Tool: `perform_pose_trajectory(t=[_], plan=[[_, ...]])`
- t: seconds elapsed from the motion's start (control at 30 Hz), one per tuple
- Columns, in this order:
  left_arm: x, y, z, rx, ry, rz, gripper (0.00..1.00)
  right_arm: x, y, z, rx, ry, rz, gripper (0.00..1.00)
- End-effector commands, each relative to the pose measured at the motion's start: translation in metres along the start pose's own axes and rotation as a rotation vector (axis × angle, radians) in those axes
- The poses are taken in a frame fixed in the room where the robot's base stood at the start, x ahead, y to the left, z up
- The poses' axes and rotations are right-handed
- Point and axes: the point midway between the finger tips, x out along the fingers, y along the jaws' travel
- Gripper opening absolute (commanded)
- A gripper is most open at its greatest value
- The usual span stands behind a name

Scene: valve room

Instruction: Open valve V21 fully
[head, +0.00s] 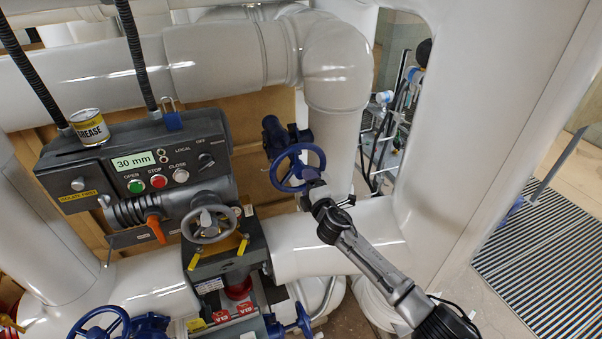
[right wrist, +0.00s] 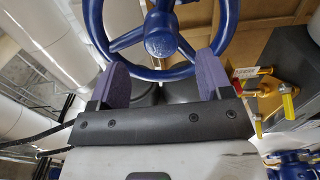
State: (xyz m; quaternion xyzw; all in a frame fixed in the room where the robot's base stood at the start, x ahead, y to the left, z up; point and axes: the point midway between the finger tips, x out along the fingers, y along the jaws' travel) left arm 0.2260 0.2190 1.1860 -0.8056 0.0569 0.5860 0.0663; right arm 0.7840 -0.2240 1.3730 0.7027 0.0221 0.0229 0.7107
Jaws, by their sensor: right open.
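A blue handwheel (head: 297,170) sits on a dark valve body (head: 274,132) beside the vertical white pipe in the head view. No V21 label is readable on it. My right gripper (head: 313,180) is at the wheel's lower right side. In the right wrist view, the blue handwheel (right wrist: 160,40) fills the top centre, with hub, spokes and rim showing. My right gripper (right wrist: 164,82) is open there, its two purple fingers spread below the hub near the lower rim. Whether they touch the rim cannot be told. My left gripper is not in view.
A grey actuator (head: 130,170) with buttons, a "30 mm" display and a grey handwheel (head: 209,224) stands left. A grease can (head: 90,127) and blue padlock (head: 172,120) are on it. Another blue handwheel (head: 98,324) is at bottom left. White pipes surround the valve.

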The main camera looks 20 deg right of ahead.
Motion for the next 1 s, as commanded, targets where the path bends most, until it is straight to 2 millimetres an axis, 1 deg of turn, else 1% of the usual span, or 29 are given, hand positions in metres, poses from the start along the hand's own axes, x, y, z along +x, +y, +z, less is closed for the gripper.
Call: perform_pose_trajectory(t=[0.03, 0.2, 0.3, 0.37, 0.43, 0.6, 0.7, 0.77, 0.83, 1.0], plan=[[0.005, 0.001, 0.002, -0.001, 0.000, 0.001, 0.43, -0.001, -0.004, -0.001, 0.089, 0.000, -0.001, 0.72], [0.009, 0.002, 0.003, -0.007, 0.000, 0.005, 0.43, 0.000, -0.003, -0.002, 0.435, 0.001, -0.001, 0.72], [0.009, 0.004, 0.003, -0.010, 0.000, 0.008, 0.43, 0.000, -0.002, -0.001, 0.566, 0.001, -0.001, 0.72], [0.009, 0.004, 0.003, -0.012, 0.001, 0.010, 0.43, 0.000, -0.001, -0.001, 0.619, 0.000, -0.001, 0.72], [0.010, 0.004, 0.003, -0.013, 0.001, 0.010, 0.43, 0.000, -0.001, -0.001, 0.718, 0.000, -0.001, 0.72], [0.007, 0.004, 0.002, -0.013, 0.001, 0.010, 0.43, 0.000, -0.001, -0.002, 1.095, 0.000, -0.002, 0.72], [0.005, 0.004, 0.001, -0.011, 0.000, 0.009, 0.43, 0.000, 0.000, -0.001, 1.249, 0.000, -0.001, 0.72], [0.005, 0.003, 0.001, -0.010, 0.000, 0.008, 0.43, 0.000, 0.000, -0.001, 1.305, 0.000, -0.002, 0.72], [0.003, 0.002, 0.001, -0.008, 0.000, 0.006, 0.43, 0.000, 0.000, -0.001, 1.400, -0.001, -0.002, 0.72], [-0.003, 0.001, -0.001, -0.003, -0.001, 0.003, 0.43, 0.000, 0.000, -0.001, 1.761, -0.001, -0.002, 0.72]])
